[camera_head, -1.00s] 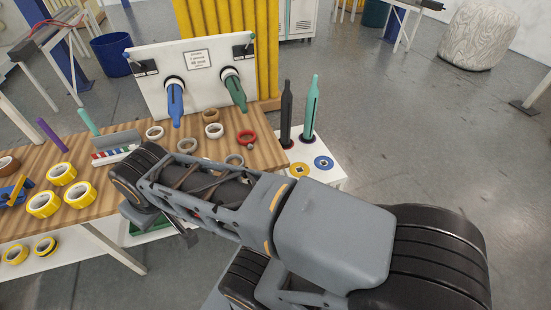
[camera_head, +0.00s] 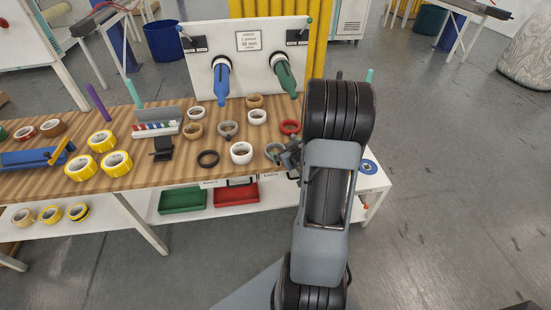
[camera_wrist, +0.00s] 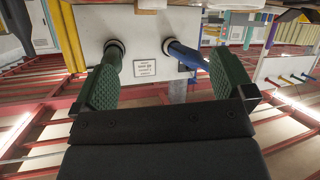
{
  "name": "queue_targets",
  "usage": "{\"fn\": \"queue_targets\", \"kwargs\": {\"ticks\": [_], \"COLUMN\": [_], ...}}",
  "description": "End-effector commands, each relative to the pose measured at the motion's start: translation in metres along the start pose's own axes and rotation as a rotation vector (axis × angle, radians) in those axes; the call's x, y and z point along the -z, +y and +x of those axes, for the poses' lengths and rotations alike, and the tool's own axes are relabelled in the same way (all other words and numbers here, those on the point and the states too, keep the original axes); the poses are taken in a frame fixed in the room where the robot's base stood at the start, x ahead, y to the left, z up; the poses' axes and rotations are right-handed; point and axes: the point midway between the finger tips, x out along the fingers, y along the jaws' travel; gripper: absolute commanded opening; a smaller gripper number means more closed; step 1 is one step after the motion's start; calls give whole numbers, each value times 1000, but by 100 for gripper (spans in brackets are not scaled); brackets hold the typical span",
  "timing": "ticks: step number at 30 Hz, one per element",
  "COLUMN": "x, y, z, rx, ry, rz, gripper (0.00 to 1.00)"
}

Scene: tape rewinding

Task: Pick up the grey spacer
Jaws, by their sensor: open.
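In the head view, a grey ring (camera_head: 228,129) lies on the wooden table among other rolls. A second grey ring (camera_head: 273,151) lies closer to my arm and is partly covered by it. I cannot tell which of them is the grey spacer. My gripper (camera_wrist: 163,65) shows in the wrist view with its two green-padded fingers wide apart and nothing between them. It faces the white board with the green and blue spindles, seen upside down. No grey ring can be made out in the wrist view. In the head view, my arm mostly hides the gripper.
Yellow rolls (camera_head: 117,163) lie at left. Green (camera_head: 183,200) and red (camera_head: 236,195) trays sit below the table.

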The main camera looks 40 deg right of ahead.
Motion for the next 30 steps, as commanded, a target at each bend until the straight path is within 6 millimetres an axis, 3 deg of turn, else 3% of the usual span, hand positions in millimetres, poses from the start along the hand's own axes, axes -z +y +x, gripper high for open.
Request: {"fn": "queue_targets", "kwargs": {"ticks": [1, 3, 9, 13, 24, 30], "x": [-26, -45, -75, -77, -62, -59], "y": [4, 6, 7, 6, 2, 0], "z": [6, 7, 4, 13, 71, 84], "rx": [16, 42, 86, 99, 99, 99], "ry": [33, 92, 211, 244, 251, 250], "rz": [29, 60, 128, 145, 147, 149], "gripper": [100, 100, 100, 100, 100, 100]}}
